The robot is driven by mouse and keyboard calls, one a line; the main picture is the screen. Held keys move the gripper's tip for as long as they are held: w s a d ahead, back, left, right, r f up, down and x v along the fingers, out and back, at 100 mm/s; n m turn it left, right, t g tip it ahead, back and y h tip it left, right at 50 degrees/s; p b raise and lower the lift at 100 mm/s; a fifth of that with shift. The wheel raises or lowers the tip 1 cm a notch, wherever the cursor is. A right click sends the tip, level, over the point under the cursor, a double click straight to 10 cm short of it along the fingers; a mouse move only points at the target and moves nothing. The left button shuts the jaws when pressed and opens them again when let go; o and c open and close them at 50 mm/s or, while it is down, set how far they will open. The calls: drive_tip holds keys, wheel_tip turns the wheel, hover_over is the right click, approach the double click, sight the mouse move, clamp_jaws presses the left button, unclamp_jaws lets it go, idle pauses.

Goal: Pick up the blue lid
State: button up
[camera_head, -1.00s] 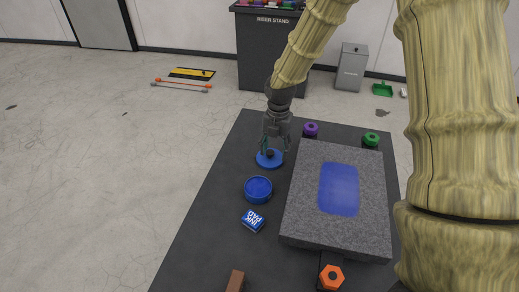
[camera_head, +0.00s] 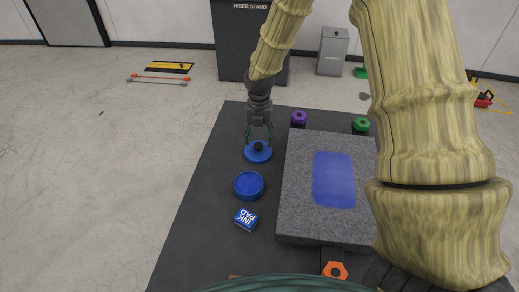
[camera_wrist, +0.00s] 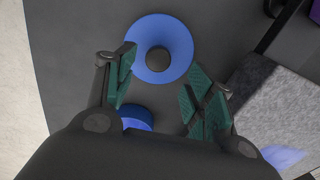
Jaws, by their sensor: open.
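The blue lid (camera_head: 258,155) is a round disc with a dark knob in its middle. It lies on the dark table near the far left part of the top. In the wrist view the blue lid (camera_wrist: 178,48) lies just beyond the fingertips, with its knob near the line between them. My gripper (camera_head: 258,134) is above the lid in the head view. In the wrist view my gripper (camera_wrist: 160,75) has its green-padded fingers spread apart, with nothing between them. Whether a finger touches the lid is not clear.
A round blue tin (camera_head: 248,185) and an ink pad box (camera_head: 246,218) lie nearer on the dark table (camera_head: 205,200). A granite slab (camera_head: 300,215) with a blue patch stands to the right. Purple (camera_head: 299,118), green (camera_head: 361,125) and orange (camera_head: 334,270) knobs surround it.

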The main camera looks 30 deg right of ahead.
sight(259, 145)
drive_tip(key=shift+w+f+p, duration=0.2)
drive_tip(key=shift+f, duration=1.1)
drive_tip(key=shift+w+f+p, duration=0.15)
drive_tip(key=shift+f+p, duration=0.05)
drive_tip(key=shift+f, duration=1.05)
drive_tip(key=shift+s, duration=0.1)
drive_tip(key=c, duration=1)
